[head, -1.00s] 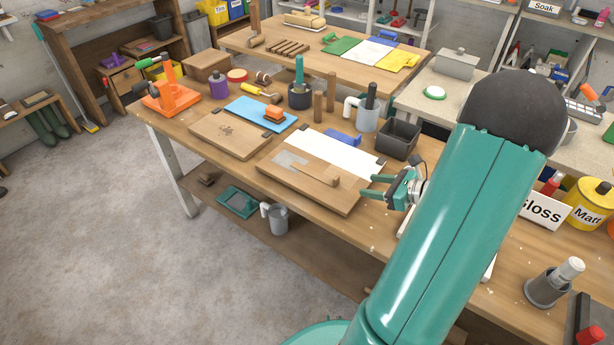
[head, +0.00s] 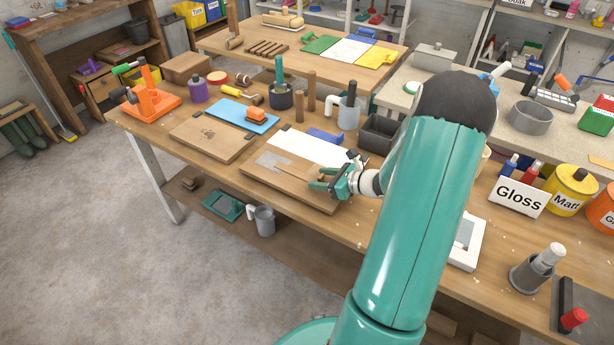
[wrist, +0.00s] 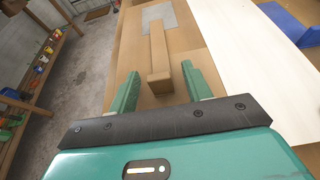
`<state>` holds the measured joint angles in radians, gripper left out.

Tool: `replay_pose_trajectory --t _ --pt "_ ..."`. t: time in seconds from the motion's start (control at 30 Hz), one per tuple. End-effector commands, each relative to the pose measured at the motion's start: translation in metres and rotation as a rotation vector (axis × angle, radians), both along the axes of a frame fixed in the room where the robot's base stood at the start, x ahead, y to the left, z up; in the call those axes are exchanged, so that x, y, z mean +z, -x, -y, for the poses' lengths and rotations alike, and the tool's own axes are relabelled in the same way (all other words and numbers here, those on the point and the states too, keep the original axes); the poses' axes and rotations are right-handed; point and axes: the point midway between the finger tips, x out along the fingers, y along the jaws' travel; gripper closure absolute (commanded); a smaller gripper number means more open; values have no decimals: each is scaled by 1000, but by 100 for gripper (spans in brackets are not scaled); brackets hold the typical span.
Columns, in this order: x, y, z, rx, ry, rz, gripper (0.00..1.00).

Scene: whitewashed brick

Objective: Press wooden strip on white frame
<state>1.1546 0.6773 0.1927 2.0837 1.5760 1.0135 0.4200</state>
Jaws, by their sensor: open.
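The wooden strip (wrist: 157,50) lies on the wooden board (head: 262,177), its far end over a grey patch. In the wrist view its near end sits between the fingertips of my gripper (wrist: 159,85), which is open, with gaps at both sides. In the head view my gripper (head: 317,179) is over the right part of the board and partly hides the strip. The white frame (head: 477,241) lies on the bench to the right of my arm, which hides its left part.
A white sheet (head: 318,148) lies along the board's far side, with a blue block (head: 325,136) beyond. A dark bin (head: 378,135) stands behind my gripper. A Gloss sign (head: 517,197) and a grey pot (head: 531,272) stand near the frame.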

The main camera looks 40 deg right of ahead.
Motion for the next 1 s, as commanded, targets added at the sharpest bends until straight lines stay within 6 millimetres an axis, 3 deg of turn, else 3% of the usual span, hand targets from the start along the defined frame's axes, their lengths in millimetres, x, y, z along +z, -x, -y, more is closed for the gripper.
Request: replay_pose_trajectory --t 0.27,0.53,1.0 --pt "-3 -7 -2 -1 1 -1 51" --pt "-3 -7 -2 -1 1 -1 100" --pt "8 -7 -2 -1 3 1 100"
